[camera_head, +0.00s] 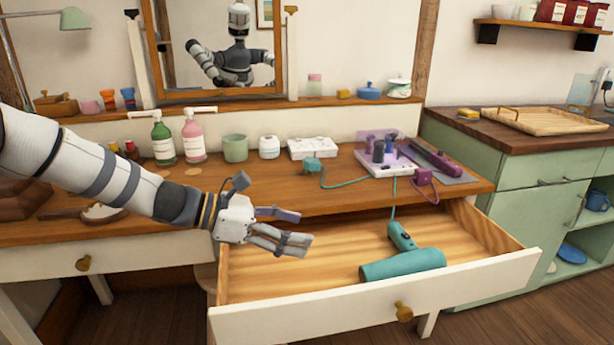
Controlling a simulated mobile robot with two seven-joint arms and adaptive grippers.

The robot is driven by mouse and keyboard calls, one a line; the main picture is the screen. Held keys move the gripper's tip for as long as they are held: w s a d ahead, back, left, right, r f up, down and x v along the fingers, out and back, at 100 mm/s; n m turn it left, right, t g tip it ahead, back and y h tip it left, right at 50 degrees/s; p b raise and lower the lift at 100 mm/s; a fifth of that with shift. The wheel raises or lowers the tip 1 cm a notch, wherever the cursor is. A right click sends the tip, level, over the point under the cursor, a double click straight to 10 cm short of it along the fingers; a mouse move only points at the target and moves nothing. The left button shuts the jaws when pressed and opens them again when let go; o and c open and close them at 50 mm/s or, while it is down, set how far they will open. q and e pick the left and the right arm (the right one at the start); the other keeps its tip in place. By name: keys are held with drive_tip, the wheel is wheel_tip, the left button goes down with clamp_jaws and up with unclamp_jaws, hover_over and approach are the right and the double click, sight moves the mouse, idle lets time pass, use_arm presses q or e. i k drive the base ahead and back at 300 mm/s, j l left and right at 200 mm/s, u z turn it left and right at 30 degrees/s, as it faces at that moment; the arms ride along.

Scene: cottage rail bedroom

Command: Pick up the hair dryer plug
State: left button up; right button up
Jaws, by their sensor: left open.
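The teal hair dryer (402,264) lies in the open drawer (300,275), its handle toward the back. Its teal cord rises over the drawer's back edge to the tabletop. A teal plug (312,164) lies on the tabletop in front of a white box, with a teal cord running right from it toward a white power strip (386,167). The cord's path by the strip is partly hidden. My left gripper (298,226) is open and empty above the drawer's left part, in front of and below the plug, not touching it. My right gripper is out of view.
A purple appliance (436,160) lies right of the strip, with a purple plug (424,177) near it. Green and pink pump bottles (162,142), a green cup (235,148) and a white jar (269,147) stand behind my arm. The tabletop between plug and drawer is clear.

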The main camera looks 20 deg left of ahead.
sight(313, 164)
drive_tip(key=i+j, duration=1)
